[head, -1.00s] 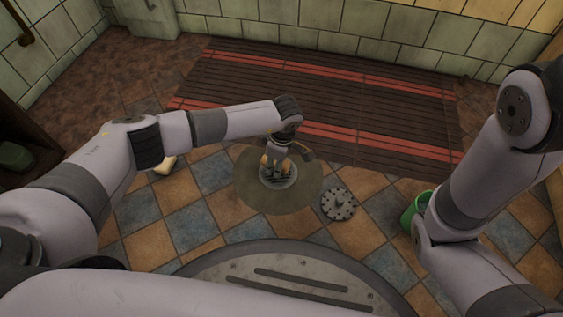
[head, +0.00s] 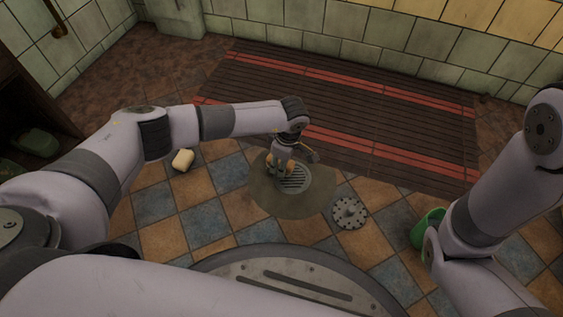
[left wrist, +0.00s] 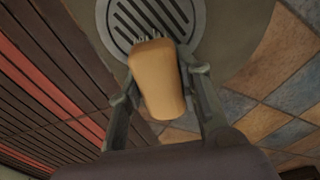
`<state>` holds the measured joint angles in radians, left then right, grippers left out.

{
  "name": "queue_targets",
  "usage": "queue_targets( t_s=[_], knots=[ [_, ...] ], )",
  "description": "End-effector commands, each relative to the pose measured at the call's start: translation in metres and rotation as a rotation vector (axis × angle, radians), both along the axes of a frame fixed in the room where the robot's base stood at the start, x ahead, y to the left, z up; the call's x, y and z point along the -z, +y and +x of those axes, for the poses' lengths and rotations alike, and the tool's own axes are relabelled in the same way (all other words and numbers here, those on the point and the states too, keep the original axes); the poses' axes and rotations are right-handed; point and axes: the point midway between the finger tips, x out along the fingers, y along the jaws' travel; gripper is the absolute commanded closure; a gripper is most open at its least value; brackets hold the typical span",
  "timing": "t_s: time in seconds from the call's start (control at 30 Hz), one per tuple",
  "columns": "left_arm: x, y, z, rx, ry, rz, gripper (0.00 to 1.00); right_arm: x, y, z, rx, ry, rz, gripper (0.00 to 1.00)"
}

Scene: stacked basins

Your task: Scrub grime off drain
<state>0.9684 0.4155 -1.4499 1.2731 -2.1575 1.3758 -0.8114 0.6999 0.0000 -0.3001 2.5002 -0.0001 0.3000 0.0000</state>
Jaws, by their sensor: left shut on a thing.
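The drain (head: 296,180) is a round grey metal grate with slots, set in the floor; it also shows in the left wrist view (left wrist: 115,22). A dull brown patch (head: 262,197) surrounds it on the tiles. My left gripper (head: 284,167) is shut on a brush with a tan, block-like body (left wrist: 157,85). Pale bristles show at its far end, over the lower edge of the grate in the wrist view. I cannot tell whether they touch the metal. My right arm is at the right, but its gripper is not in view.
A perforated round grey disc (head: 350,213) lies on the tiles right of the drain. A green container (head: 428,229) is farther right, partly behind my right arm. A pale yellow block (head: 183,159) lies left. Dark slatted boards with red strips (head: 400,105) cover the floor behind.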

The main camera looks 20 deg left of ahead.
Motion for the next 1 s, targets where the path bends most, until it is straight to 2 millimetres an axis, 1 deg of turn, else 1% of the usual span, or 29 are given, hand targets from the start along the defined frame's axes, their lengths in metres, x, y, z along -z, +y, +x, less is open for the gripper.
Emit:
queue_targets(
  t_s=[0.03,0.43,0.53,0.8,0.87,0.97,1.0],
  knots=[
    [-0.011,0.0,0.0,0.0,-0.001,0.0,1.0,-0.01,0.0,0.0,0.0,0.0,0.0,0.6],
    [-0.051,0.0,0.001,0.0,-0.001,0.001,1.0,-0.045,0.0,0.0,0.0,0.0,0.0,0.6],
    [-0.056,0.0,0.0,0.0,-0.001,0.001,1.0,-0.049,0.0,0.0,0.0,0.0,0.0,0.6],
    [-0.055,0.0,0.001,0.0,-0.001,0.0,1.0,-0.047,0.0,0.001,0.0,0.001,0.001,0.6],
    [-0.059,0.0,0.001,0.007,-0.002,0.0,1.0,-0.048,0.0,0.003,0.0,0.008,0.002,0.6],
    [-0.082,0.001,0.003,0.053,-0.004,0.0,1.0,-0.052,-0.001,0.012,0.0,0.033,0.002,0.6],
    [-0.098,0.002,0.004,0.086,-0.006,0.0,1.0,-0.054,-0.001,0.018,-0.001,0.05,0.003,0.6]
  ],
)
